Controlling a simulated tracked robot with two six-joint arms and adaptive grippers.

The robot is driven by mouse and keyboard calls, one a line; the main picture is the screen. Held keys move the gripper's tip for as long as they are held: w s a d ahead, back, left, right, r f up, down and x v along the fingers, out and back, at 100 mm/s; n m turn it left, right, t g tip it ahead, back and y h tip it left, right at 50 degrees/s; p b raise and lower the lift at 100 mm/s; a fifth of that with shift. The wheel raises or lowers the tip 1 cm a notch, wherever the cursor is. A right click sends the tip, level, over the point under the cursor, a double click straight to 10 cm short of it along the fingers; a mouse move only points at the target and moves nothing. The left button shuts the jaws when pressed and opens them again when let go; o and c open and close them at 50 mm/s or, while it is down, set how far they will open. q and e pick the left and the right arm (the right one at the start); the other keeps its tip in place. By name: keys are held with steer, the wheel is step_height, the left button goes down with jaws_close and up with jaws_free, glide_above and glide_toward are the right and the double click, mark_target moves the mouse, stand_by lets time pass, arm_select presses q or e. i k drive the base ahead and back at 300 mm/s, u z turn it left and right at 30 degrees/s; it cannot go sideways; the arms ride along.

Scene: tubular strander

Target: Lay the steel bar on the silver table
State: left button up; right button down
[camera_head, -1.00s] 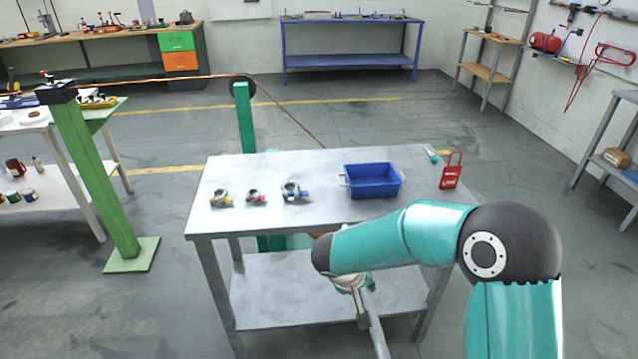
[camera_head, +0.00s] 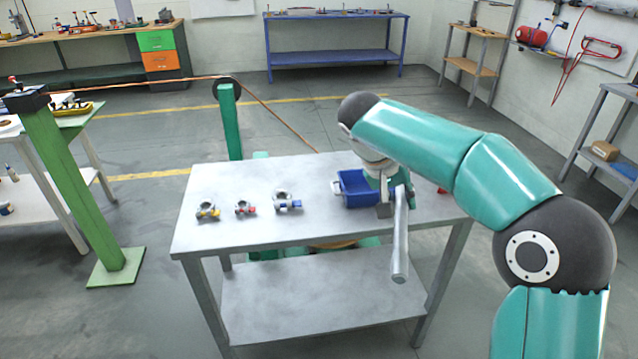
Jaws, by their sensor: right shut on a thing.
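The silver table (camera_head: 240,247) stands in front of me, with a grey top and a lower shelf. My right gripper (camera_head: 390,207) is over the right part of the table top, in front of the blue bin. It is shut on the steel bar (camera_head: 400,245), a grey rod. The bar slants towards me, and its near end hangs past the table's front edge. Its far end is partly hidden by the gripper. I cannot tell whether the bar touches the table top. My left gripper is not in view.
A blue bin (camera_head: 352,190) stands on the table behind my right gripper, partly hidden. Several small clamps, one with a blue handle (camera_head: 294,206), stand on the left half. The front left of the top is clear. A green post (camera_head: 85,190) stands at the left.

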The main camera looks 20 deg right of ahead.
mark_target(330, 189)
steer(key=i, duration=1.25)
steer(key=u, duration=0.05)
